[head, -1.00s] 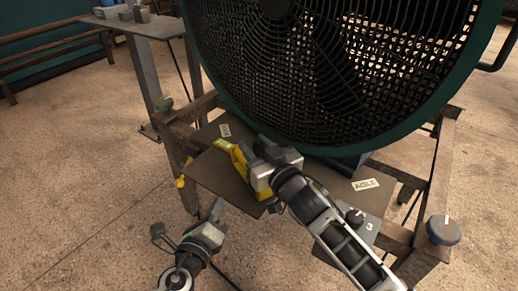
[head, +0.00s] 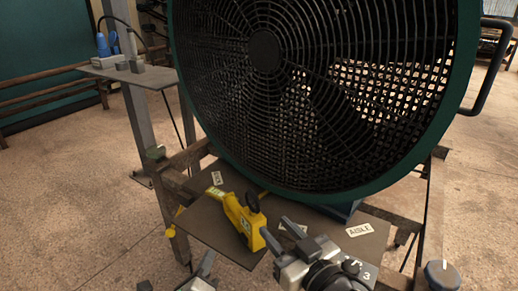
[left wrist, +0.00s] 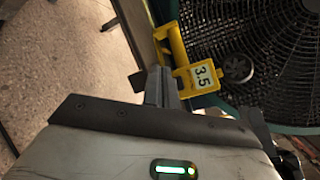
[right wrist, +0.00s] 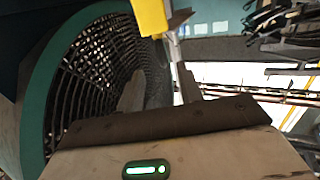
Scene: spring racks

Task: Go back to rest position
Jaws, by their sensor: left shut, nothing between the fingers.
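A yellow tool with a black knob (head: 240,218) lies on the dark board in front of the big fan. In the left wrist view its yellow body with a "3.5" label (left wrist: 203,77) shows just beyond the fingers. My right gripper (head: 281,234) is just to the right of the tool in the head view, its fingers apart with nothing between them. In the right wrist view a yellow part (right wrist: 150,18) shows beyond these fingers (right wrist: 158,88). My left gripper (head: 207,264) is low at the bottom edge, shut and empty; its fingers (left wrist: 160,86) are together in the left wrist view.
The large fan with a green rim (head: 320,90) stands behind the board (head: 190,217). An "AISLE" label (head: 360,230) lies on the board's right. A wooden frame (head: 180,160) supports it. A side table (head: 130,75) stands at the back left. The floor on the left is clear.

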